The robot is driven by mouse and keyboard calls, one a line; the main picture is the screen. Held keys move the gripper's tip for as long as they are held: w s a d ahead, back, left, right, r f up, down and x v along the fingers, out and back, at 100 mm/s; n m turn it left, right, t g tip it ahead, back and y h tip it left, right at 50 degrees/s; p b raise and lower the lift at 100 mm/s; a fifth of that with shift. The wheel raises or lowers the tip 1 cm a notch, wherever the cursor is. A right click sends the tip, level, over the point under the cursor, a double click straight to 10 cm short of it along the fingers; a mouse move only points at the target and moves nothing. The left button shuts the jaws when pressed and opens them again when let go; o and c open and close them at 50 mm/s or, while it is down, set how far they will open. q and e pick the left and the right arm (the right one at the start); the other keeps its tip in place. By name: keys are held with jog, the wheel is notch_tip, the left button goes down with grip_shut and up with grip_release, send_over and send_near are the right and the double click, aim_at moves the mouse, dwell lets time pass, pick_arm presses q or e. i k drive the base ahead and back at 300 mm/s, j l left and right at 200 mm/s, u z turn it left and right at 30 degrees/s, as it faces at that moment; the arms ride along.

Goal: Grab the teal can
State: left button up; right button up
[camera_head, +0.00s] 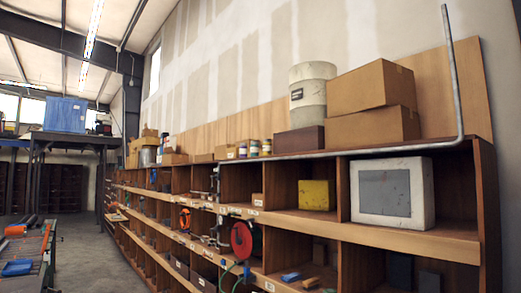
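I cannot pick out a can that is clearly teal. A row of small cans (254,148) stands on top of the long wooden shelf unit (375,233), left of a dark brown box. They show pale, yellowish and bluish bands and are too small to tell apart. A larger white drum with grey bands (312,95) stands on the dark brown box (299,140). Neither of my grippers shows in this view.
Stacked cardboard boxes (371,88) and a bent metal pipe (457,80) are at the shelf's right. A table with tools (28,262) stands left; the floor (85,250) between is open.

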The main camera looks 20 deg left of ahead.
aim_at(255, 145)
jog(key=z, duration=1)
jog(key=j+z, duration=0.1)
jog(key=z, duration=1.85)
jog(key=k+z, duration=0.1)
jog(key=z, duration=0.4)
jog(key=k+z, duration=0.35)
jog(key=k, duration=0.55)
jog(key=k+l+z, duration=0.1)
jog(key=k+z, duration=0.25)
jog(key=k, duration=0.65)
jog(key=k+z, duration=0.1)
jog(key=k, duration=0.6)
jog(key=k+z, duration=0.15)
jog(key=k, duration=0.6)
jog(key=k+l+z, duration=0.1)
jog(key=k, duration=0.6)
